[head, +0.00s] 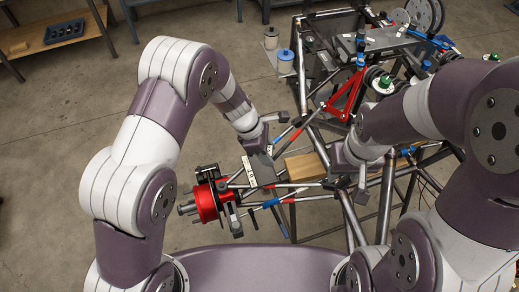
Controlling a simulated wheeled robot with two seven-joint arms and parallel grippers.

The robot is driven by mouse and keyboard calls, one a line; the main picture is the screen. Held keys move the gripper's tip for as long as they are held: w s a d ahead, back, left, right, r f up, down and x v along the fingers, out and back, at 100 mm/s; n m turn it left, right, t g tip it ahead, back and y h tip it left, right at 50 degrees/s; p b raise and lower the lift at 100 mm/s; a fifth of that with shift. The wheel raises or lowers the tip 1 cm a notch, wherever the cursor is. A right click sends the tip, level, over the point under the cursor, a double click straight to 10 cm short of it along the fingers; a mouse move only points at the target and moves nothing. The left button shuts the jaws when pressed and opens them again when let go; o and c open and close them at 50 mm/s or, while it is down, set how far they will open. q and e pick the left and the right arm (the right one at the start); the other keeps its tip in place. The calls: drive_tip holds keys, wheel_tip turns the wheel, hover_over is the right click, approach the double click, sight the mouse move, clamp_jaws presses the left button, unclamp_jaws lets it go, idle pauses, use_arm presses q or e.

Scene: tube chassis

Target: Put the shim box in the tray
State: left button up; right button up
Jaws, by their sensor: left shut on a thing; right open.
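A dark grey box with a white label (262,172), which looks like the shim box, sits at the front left end of the tube chassis, just below my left gripper (262,143). My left gripper is shut on it, though the grip itself is partly hidden. My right gripper (349,184) is open and empty over the front chassis tubes, right of a tan block (303,166). I cannot tell for sure which thing is the tray; a flat grey tray-like surface (384,39) lies on top of the chassis at the back.
A red cylindrical part with black fittings (206,203) sticks out at the chassis's left end. Red triangular arms (346,98) and tubes (304,85) rise behind the grippers. A wooden bench with a dark holder (65,30) stands far left. The floor at left is clear.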

use_arm(q)
drive_tip(key=w+a+f, duration=0.1)
drive_tip(key=w+f, duration=0.1)
drive_tip(key=w+a+f+p, duration=0.1)
drive_tip(key=w, duration=0.1)
drive_tip(key=shift+w+a, duration=0.1)
drive_tip(key=shift+a, duration=0.25)
drive_tip(key=f, duration=0.2)
drive_tip(key=f+p, duration=0.1)
drive_tip(key=shift+s+f, duration=0.3)
drive_tip(key=shift+f, duration=0.1)
drive_tip(key=shift+w+f, duration=0.1)
drive_tip(key=o, duration=1.1)
drive_tip(key=shift+c, duration=0.2)
use_arm(e)
drive_tip(key=shift+w+r, duration=0.2)
drive_tip(key=shift+r, duration=0.35)
drive_tip(key=shift+w+r, duration=0.15)
drive_tip(key=shift+r, duration=0.35)
